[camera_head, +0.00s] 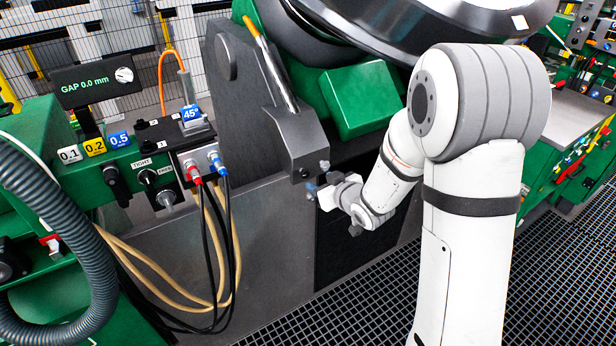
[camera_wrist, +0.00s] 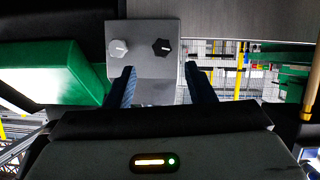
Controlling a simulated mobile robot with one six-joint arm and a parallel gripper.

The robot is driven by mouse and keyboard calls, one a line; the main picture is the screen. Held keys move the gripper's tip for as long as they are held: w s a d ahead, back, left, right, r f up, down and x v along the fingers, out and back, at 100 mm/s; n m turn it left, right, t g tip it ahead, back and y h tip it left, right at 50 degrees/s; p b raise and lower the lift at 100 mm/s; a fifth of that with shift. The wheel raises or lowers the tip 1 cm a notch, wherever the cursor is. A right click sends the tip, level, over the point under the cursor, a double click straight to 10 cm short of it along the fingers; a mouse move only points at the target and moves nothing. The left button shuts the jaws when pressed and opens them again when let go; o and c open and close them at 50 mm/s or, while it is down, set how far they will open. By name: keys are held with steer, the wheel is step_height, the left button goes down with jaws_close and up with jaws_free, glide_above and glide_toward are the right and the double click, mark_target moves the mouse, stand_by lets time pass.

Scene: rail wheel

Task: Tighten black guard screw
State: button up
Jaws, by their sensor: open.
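The black guard screw (camera_wrist: 161,47) is a dark knob with a pale mark on the grey guard block (camera_wrist: 142,72). A light grey knob (camera_wrist: 118,48) sits to its left on the same block. In the head view the guard block (camera_head: 303,138) hangs at the lower end of a grey arm, with small knobs at its lower edge. My gripper (camera_wrist: 160,68) is open and empty, with blue fingers. In the wrist view the black screw appears between and beyond the fingertips, and the grey knob just above the left one. In the head view my gripper (camera_head: 321,186) is just below the block.
A panel with red and blue connectors (camera_head: 202,165) and hanging cables stands left. Open grating floor (camera_head: 350,310) lies below.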

mark_target(306, 175)
steer(key=x, duration=0.8)
steer(key=shift+s+a, duration=0.1)
steer(key=shift+a, duration=0.05)
